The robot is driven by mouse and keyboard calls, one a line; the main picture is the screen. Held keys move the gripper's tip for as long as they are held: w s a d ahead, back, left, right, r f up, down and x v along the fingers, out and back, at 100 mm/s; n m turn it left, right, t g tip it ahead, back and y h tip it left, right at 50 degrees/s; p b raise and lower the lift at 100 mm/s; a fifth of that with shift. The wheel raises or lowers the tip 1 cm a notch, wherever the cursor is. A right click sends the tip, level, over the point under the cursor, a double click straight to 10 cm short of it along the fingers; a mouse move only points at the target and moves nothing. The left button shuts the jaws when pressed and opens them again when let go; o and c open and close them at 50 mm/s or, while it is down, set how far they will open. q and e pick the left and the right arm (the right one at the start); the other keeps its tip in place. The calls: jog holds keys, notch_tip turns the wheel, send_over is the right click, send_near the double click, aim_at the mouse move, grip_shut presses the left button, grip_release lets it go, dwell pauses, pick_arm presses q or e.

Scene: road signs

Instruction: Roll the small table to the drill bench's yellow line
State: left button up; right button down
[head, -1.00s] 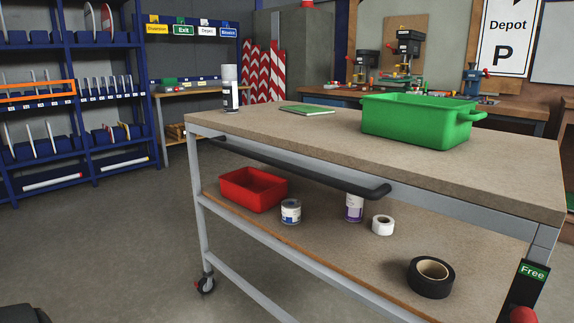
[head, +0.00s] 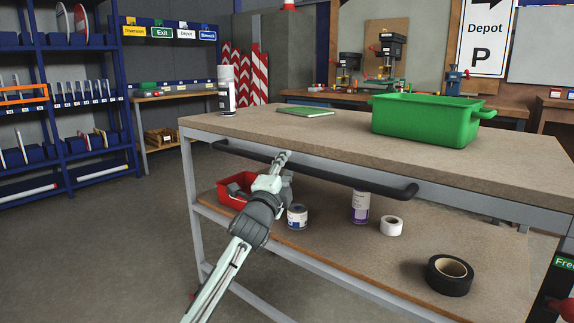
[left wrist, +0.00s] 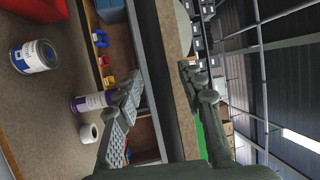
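The small table (head: 330,138) is a wheeled trolley with a brown top, grey frame and lower shelf. A dark handle bar (head: 352,182) runs along its near side. My left gripper (head: 284,157) is at the left part of this bar, its tips near the table's front edge. In the left wrist view the gripper (left wrist: 163,100) has its fingers spread, with the dark bar (left wrist: 152,75) between them and a gap to each finger. The drill bench (head: 500,103) stands at the back, with drill presses on it. No yellow line shows.
A green crate (head: 425,122), a green pad (head: 306,112) and a white can (head: 226,88) stand on the top. A red bin (head: 230,193), cans and tape rolls (head: 449,276) are on the lower shelf. A "Free" tag (head: 566,262) hangs at the right leg. Floor (head: 110,250) at left is clear.

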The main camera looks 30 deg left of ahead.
pick_arm(q)
jog(key=shift+x, duration=0.85)
grip_shut()
